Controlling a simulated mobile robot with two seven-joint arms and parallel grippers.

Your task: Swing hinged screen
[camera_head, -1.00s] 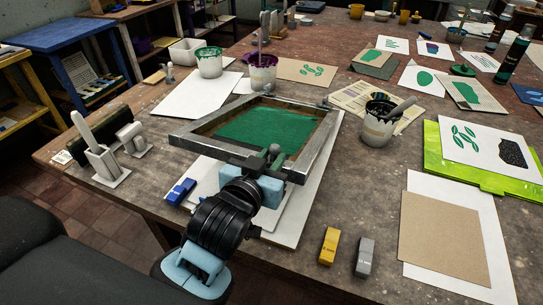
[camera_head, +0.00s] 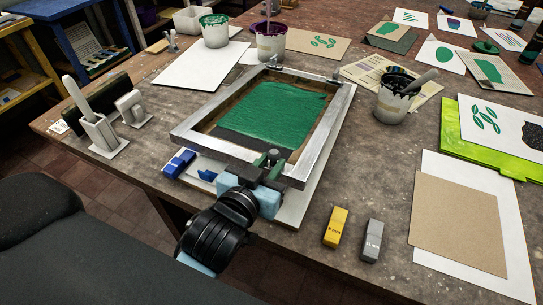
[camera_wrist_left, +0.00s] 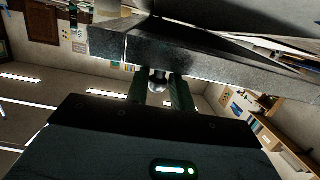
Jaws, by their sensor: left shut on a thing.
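The hinged screen (camera_head: 183,131) is a grey metal frame with a green-covered mesh (camera_head: 272,108), at mid-table in the head view. Its hinges (camera_head: 335,77) are on its far side. Its near edge is low over a white board (camera_head: 292,214); I cannot tell whether they touch. My left gripper (camera_head: 267,160) is shut on the screen's handle at the near edge. In the left wrist view, the fingers (camera_wrist_left: 160,92) close around a shiny round knob (camera_wrist_left: 158,77) beside the frame bar (camera_wrist_left: 200,60). My right gripper is not in view.
A blue block (camera_head: 178,163) lies left of the screen. Yellow (camera_head: 336,227) and grey (camera_head: 372,240) blocks lie to the right. A pot of dark ink (camera_head: 397,97) stands right of the screen, and two more pots stand behind it. A chair (camera_head: 60,240) is at front left.

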